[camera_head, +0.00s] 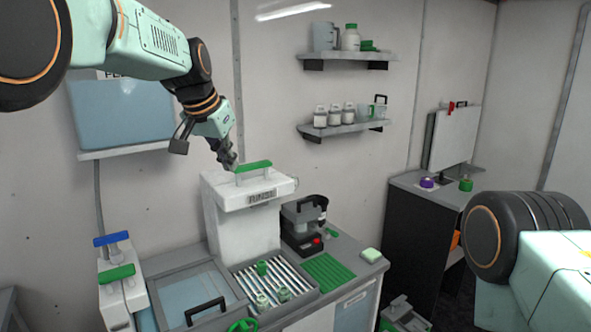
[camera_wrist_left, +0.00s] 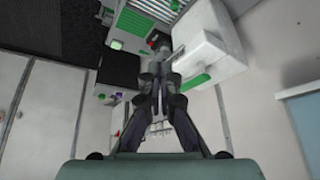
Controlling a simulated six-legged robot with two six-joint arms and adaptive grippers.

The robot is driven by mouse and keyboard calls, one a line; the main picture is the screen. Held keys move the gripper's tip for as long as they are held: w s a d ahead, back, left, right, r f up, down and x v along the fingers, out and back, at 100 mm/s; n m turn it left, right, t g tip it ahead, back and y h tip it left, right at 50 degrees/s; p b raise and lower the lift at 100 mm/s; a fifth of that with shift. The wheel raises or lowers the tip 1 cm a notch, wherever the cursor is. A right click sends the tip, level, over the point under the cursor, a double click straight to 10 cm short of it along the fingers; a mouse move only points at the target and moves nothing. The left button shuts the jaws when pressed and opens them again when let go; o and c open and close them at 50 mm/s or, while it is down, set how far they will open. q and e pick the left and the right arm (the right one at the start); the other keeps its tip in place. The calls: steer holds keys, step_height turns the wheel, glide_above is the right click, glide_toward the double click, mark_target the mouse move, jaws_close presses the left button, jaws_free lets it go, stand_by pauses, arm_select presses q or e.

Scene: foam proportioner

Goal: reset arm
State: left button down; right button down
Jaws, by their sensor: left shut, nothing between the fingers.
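My left arm comes in from the upper left in the head view. Its gripper (camera_head: 229,160) is shut and empty, just above and behind the green handle (camera_head: 253,166) of the white box-shaped machine (camera_head: 240,215). I cannot tell whether it touches the machine. In the left wrist view the gripper fingers (camera_wrist_left: 160,85) point up the picture, close together, with the white machine (camera_wrist_left: 205,50) to their right. At the right edge of the head view my right arm shows as a dark joint and pale green link; its gripper is out of view.
The counter holds a slatted rack (camera_head: 275,290) with green-capped bottles, a dark device (camera_head: 303,225), a green ribbed mat (camera_head: 328,272) and a sponge (camera_head: 371,255). Two wall shelves (camera_head: 347,57) carry bottles and jugs. A dark cabinet (camera_head: 418,235) stands farther right, beyond a floor gap.

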arm_select(q)
steer(key=w+a+f+n+t+y+b, duration=0.1)
steer(key=a+f+n+t+b, duration=0.3)
steer(key=f, duration=1.1)
steer(key=s+a+f+g+b, duration=0.15)
steer(key=s+f, duration=0.25)
steer(key=f, duration=0.4)
steer(key=s+a+f+y+b, duration=0.15)
steer(key=s+f, duration=0.25)
steer(key=f, duration=0.4)
steer(key=s+a+f+g+h+b, duration=0.15)
steer(key=s+f, duration=0.25)
steer(key=f, duration=0.4)
steer(key=s+f+g+b, duration=0.3)
steer(key=s+f+b, duration=0.5)
steer(key=s+f, duration=0.7)
steer(key=s+f+g+b, duration=0.3)
steer(key=s+f+b, duration=0.5)
steer(key=s+f, duration=0.8)
steer(key=s, duration=0.7)
steer(key=shift+s+a+f+n+y+b, duration=0.15)
steer(key=shift+s+f+n+y+b, duration=0.15)
steer(key=shift+s+n+y+b, duration=0.1)
